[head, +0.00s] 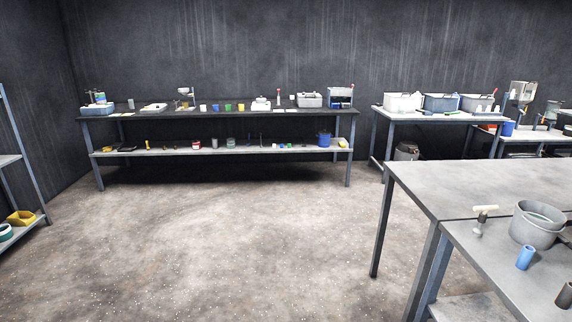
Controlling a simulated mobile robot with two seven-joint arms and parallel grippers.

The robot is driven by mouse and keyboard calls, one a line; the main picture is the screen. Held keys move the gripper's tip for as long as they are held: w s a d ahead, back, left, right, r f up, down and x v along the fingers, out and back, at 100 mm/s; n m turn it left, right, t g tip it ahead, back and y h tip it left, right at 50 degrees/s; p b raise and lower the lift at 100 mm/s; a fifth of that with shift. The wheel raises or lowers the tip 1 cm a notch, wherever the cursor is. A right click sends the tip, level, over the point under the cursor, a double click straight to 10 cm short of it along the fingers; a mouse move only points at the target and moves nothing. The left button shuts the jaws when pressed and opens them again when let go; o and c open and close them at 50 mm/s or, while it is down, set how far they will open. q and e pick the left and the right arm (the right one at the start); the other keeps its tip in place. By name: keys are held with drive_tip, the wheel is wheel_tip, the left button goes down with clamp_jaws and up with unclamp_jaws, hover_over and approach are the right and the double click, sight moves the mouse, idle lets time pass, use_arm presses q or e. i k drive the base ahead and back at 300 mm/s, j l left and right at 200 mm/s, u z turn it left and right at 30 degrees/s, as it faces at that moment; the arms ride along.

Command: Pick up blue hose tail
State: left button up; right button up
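A short blue tube (525,257), which looks like the blue hose tail, stands upright on the near grey table (465,262) at the lower right. It stands just in front of a round grey pot (537,226). A dark brown cylinder (565,294) is to its right, partly cut off by the picture edge. Neither of my grippers shows in the head view.
A small white-topped tool (484,218) stands left of the pot. A long two-level workbench (220,116) with several small items lines the back wall. Another bench (440,117) holds bins. A shelf (10,160) is at left. The middle floor (240,230) is clear.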

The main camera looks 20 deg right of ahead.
sight(527, 252)
drive_tip(key=i+z, duration=0.2)
drive_tip(key=z, duration=0.25)
drive_tip(key=i+j+z, duration=0.1)
drive_tip(key=z, duration=0.35)
drive_tip(key=i+j+z, duration=0.15)
drive_tip(key=z, duration=0.25)
drive_tip(key=i+j+z, duration=0.1)
drive_tip(key=z, duration=0.3)
drive_tip(key=i+j+z, duration=0.15)
drive_tip(key=z, duration=0.3)
drive_tip(key=i+j+z, duration=0.2)
drive_tip(key=z, duration=0.2)
drive_tip(key=i+j+z, duration=0.15)
drive_tip(key=z, duration=0.2)
drive_tip(key=i+j+z, duration=0.1)
drive_tip(key=z, duration=0.25)
drive_tip(key=j+z, duration=0.35)
drive_tip(key=i, duration=0.05)
